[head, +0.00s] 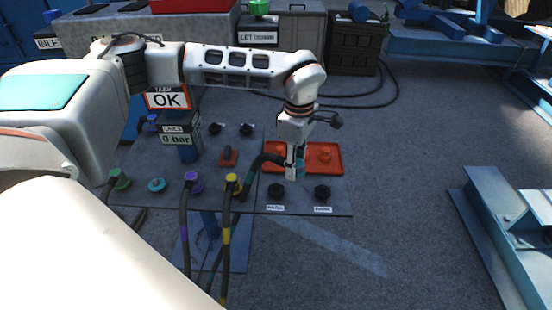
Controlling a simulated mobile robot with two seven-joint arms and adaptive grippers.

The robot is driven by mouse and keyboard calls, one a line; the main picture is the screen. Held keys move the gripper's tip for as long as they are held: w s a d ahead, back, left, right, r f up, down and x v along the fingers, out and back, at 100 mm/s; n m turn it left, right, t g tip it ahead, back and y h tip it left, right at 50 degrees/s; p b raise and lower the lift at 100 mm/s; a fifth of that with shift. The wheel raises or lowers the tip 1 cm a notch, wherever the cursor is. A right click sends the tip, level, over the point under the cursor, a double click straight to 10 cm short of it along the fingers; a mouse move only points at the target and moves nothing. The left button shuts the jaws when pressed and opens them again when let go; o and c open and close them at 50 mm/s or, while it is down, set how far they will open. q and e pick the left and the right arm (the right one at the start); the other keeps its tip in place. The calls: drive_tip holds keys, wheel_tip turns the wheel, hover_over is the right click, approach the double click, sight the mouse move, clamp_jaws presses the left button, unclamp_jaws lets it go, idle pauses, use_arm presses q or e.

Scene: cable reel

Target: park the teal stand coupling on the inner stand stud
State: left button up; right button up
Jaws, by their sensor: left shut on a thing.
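My left gripper (291,170) is shut over the orange tray, at its left part. A dark hose (262,160) bends up to the fingers, and a bit of teal coupling (301,171) shows beside them. Most of the coupling is hidden by the fingers. An orange stud (325,154) stands free in the right part of the tray (338,170). Two dark studs stand on the panel in front of the tray, one left (276,190) and one right (322,192), each with a white label below. I cannot read which is the inner one. My right gripper is not in view.
Green (119,177), purple (193,181) and yellow (233,182) couplings with hoses sit left on the panel, near a teal round piece (157,185). An OK sign (167,99) stands behind. The floor right of the panel is clear up to a blue steel frame (490,220).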

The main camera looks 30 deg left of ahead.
use_arm(q)
drive_tip(key=w+a+f+n, duration=0.2)
drive_tip(key=w+a+n, duration=0.1)
drive_tip(key=n, duration=0.7)
drive_tip(key=n+p, duration=0.1)
drive_tip(key=n, duration=1.2)
hover_over(276, 186)
wheel_tip(276, 186, down, 5)
wheel_tip(276, 186, down, 7)
drive_tip(key=b, duration=0.5)
drive_tip(key=shift+s, duration=0.1)
drive_tip(key=shift+f, duration=0.7)
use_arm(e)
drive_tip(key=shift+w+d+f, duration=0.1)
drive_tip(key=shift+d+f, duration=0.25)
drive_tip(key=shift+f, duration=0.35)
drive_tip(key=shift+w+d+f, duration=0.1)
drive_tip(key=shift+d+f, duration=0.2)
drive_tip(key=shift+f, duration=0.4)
use_arm(q)
drive_tip(key=shift+p, duration=0.3)
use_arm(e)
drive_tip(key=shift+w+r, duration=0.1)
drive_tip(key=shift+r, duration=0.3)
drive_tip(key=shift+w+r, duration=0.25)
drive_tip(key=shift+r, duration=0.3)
